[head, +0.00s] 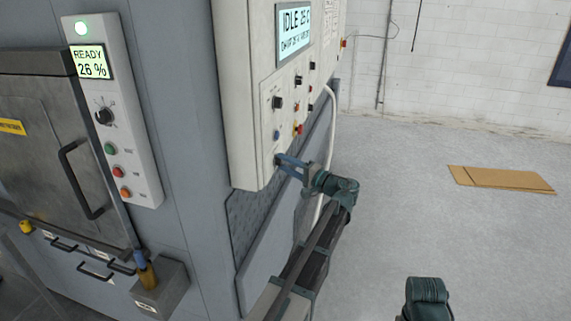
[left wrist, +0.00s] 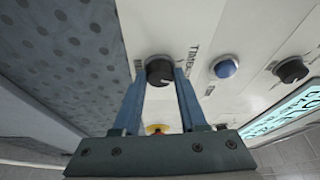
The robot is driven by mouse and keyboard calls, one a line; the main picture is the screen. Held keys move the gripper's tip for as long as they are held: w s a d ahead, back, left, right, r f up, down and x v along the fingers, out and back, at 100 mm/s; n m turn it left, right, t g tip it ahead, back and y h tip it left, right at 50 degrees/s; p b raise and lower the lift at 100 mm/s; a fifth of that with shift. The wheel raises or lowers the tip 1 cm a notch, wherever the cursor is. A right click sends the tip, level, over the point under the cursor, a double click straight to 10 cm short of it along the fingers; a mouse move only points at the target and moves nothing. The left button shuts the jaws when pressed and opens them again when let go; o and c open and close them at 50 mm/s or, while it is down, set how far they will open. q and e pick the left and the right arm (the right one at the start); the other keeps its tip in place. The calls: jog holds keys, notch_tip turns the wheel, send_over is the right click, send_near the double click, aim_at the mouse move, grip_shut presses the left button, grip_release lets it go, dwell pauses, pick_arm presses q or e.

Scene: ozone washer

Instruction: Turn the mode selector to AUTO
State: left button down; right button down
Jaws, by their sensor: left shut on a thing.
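My left gripper (head: 279,160) is at the lowest control on the white control panel (head: 240,110). In the left wrist view its two blue fingers (left wrist: 160,78) are shut on a black round knob (left wrist: 160,70) with a light pointer mark. In the head view the fingers mostly hide the knob. Another black knob (left wrist: 292,70) sits farther right in the left wrist view. My right gripper is not in view.
A blue button (left wrist: 224,68) is close to the held knob. A red and yellow button (head: 298,128) and the display (head: 293,30) are higher on the panel. A white hose (head: 330,130) runs beside the panel. Flat cardboard (head: 500,178) lies on otherwise open floor at right.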

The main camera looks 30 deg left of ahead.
pick_arm(q)
jog(key=shift+c, duration=2.3)
grip_release()
jog(key=shift+d, duration=0.1)
jog(key=s+d, duration=0.1)
jog(key=d, duration=1.2)
jog(key=shift+s+d+f+b, duration=0.25)
jog(key=shift+s+f+b, duration=0.15)
jog(key=s+d+f+m+g+h, duration=0.1)
jog(key=s+d+f+h, duration=0.5)
jog(key=s+f, duration=0.3)
jog(key=s+d+f+m+h, duration=0.1)
jog(key=s+d+f+h, duration=0.55)
jog(key=f, duration=0.45)
jog(key=s+d+f+m+g+h, duration=0.1)
jog(key=s+d+f+h, duration=0.2)
jog(key=s+d, duration=0.6)
jog(key=shift+s+d+f+g+h, duration=0.15)
jog(key=shift+d+f+g+h, duration=0.2)
jog(key=shift+d+h, duration=0.4)
